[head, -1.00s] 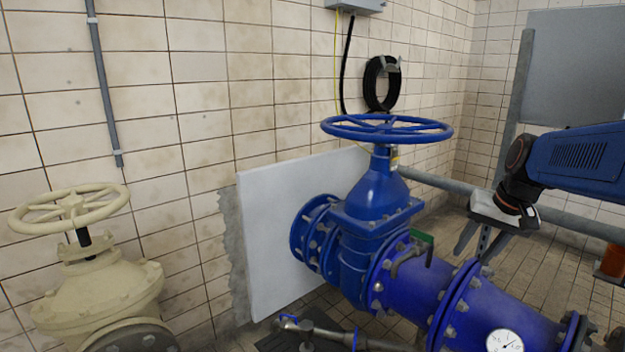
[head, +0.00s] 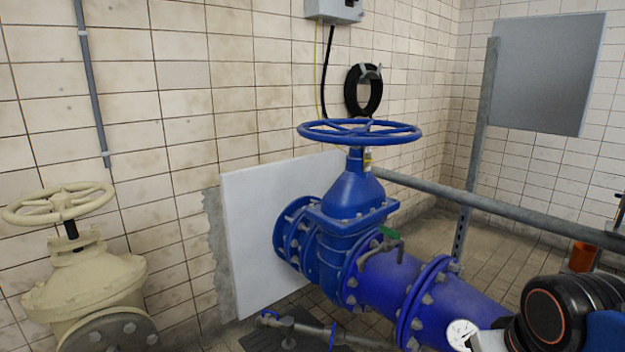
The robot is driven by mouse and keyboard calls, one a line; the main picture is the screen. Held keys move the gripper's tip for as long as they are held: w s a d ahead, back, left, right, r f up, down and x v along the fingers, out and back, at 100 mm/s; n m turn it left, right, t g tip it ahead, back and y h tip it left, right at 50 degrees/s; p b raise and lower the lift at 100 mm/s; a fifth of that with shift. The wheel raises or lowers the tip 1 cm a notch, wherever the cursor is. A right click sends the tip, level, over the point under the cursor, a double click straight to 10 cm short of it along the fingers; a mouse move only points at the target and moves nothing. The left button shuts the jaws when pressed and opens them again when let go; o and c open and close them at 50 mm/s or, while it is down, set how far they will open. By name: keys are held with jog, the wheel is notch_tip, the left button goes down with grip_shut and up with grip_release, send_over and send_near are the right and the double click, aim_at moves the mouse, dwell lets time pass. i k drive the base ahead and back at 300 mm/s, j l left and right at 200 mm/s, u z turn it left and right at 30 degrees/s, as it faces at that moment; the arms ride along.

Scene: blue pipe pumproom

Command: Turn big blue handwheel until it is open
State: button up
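The big blue handwheel (head: 358,133) lies flat on top of the blue gate valve (head: 350,205), near the middle of the head view. Its rim and spokes are clear, and nothing touches it. Part of my arm, a black and orange joint with a blue link, shows at the bottom right corner, well below and right of the wheel. My gripper's fingers are not visible in this view.
A cream valve with its own handwheel (head: 60,203) stands at the left. The blue flanged pipe (head: 405,285) with a gauge (head: 461,334) runs toward the lower right. A grey rail (head: 500,208) crosses behind it. A tiled wall is behind the handwheel.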

aim_at(357, 135)
jog(key=i+j, duration=0.8)
jog(key=j+u, duration=0.05)
jog(key=j, duration=0.1)
